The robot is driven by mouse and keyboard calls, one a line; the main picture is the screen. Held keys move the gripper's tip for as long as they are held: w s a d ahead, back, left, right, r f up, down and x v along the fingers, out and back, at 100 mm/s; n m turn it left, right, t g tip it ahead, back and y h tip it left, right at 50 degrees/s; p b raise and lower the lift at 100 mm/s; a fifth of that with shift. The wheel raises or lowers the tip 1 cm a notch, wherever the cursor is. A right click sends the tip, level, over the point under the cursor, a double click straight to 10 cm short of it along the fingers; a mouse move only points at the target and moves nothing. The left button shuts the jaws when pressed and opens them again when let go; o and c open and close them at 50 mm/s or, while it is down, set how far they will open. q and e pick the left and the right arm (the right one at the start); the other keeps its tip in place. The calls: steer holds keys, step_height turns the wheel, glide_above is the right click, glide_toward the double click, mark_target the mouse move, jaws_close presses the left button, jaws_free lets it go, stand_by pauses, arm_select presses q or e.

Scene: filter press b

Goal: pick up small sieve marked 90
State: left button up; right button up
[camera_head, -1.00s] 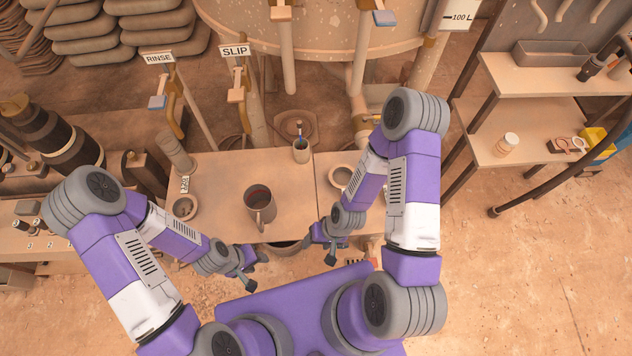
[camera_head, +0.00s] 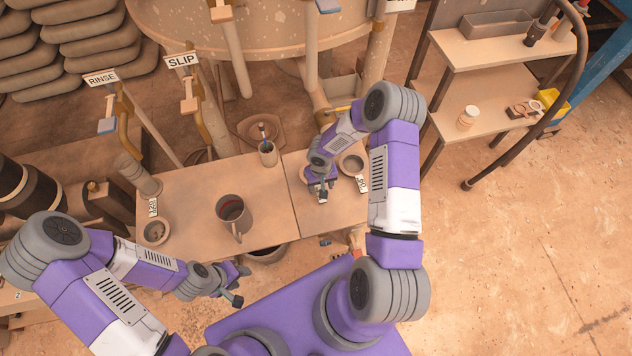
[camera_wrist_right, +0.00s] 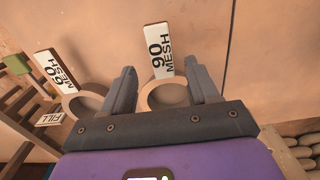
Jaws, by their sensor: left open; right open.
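The small sieve marked 90 (camera_wrist_right: 151,90) is a pale ring with a white "90 MESH" tag (camera_wrist_right: 161,51), on the table. In the right wrist view its ring shows between the fingers of my open right gripper (camera_wrist_right: 164,72), with its lower edge hidden by the gripper body. In the head view my right gripper (camera_head: 322,194) is over the table's right part and mostly covers this sieve. I cannot tell whether the fingers touch it. My left gripper (camera_head: 241,285) is open and empty in front of the table.
A sieve marked 60 (camera_wrist_right: 84,101) lies close beside; it also shows in the head view (camera_head: 343,160). Another tagged sieve (camera_head: 146,237) lies at the table's left. A large mug (camera_head: 232,214) and a small cup (camera_head: 267,157) stand on the table (camera_head: 190,190).

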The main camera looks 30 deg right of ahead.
step_height(320, 180, down, 5)
steer(key=shift+a+r+b, duration=0.1)
steer(key=shift+b, duration=0.45)
jaws_close()
